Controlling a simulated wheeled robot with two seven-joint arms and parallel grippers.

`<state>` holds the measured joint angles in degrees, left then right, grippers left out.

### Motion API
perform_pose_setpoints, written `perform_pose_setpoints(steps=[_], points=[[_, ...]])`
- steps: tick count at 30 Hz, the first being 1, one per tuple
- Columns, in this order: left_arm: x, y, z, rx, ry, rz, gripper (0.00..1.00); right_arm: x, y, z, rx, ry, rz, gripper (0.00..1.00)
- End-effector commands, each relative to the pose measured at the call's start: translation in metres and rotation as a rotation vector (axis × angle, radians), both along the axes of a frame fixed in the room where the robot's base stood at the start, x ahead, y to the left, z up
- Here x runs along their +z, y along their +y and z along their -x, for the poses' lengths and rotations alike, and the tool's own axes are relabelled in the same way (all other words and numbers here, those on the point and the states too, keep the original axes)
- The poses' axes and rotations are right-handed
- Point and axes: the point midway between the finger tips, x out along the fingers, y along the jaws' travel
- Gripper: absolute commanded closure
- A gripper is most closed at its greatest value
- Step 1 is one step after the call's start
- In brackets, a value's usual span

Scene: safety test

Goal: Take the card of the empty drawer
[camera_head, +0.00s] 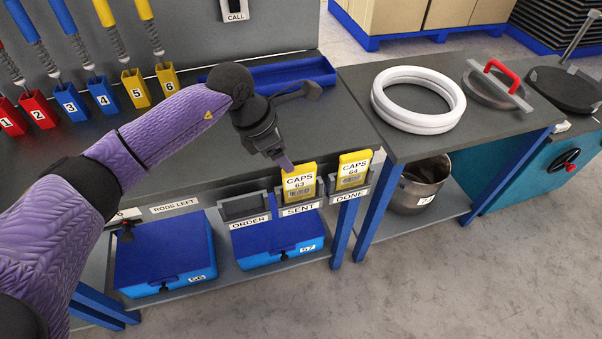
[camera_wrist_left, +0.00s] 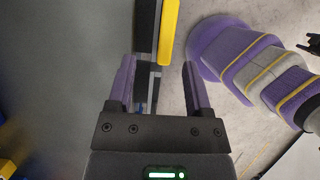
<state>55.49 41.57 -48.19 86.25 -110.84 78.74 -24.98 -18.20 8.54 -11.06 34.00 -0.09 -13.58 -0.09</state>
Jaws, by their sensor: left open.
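Two yellow cards stand in holders on the bench front. The CAPS 63 card (camera_head: 299,184) is in the SENT holder (camera_head: 300,209), and the CAPS 64 card (camera_head: 353,170) is in the DONE holder (camera_head: 349,196). The ORDER holder (camera_head: 245,207) on the left holds no card. My left gripper (camera_head: 286,163) is open, its tips at the top of the CAPS 63 card. In the left wrist view, a yellow card edge (camera_wrist_left: 168,32) shows ahead of the open fingers (camera_wrist_left: 160,85). No opened drawer shows.
Two blue lidded boxes (camera_head: 163,250) (camera_head: 277,237) sit on the lower shelf. A blue tray (camera_head: 292,73) lies on the bench. Red, blue and yellow numbered holders (camera_head: 70,99) stand at the back left. White rings (camera_head: 418,98) lie on the right table above a metal pot (camera_head: 420,187).

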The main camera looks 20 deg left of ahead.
Motion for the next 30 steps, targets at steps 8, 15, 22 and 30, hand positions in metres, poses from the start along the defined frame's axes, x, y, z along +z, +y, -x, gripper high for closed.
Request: perform_pose_setpoints(steps=[8, 15, 22, 30], points=[[-0.050, -0.022, -0.007, 0.000, 0.005, 0.004, 0.35, -0.024, -0.001, 0.008, -0.004, 0.030, 0.006, 0.41], [-0.068, -0.030, -0.013, 0.002, 0.001, 0.003, 0.35, -0.031, -0.001, 0.009, -0.008, 0.041, 0.006, 0.41], [-0.067, -0.029, -0.013, 0.002, 0.001, 0.004, 0.67, -0.031, 0.002, 0.007, -0.009, 0.037, 0.003, 0.41], [-0.067, -0.029, -0.013, 0.002, 0.001, 0.004, 1.00, -0.031, 0.002, 0.007, -0.008, 0.036, 0.003, 0.41]])
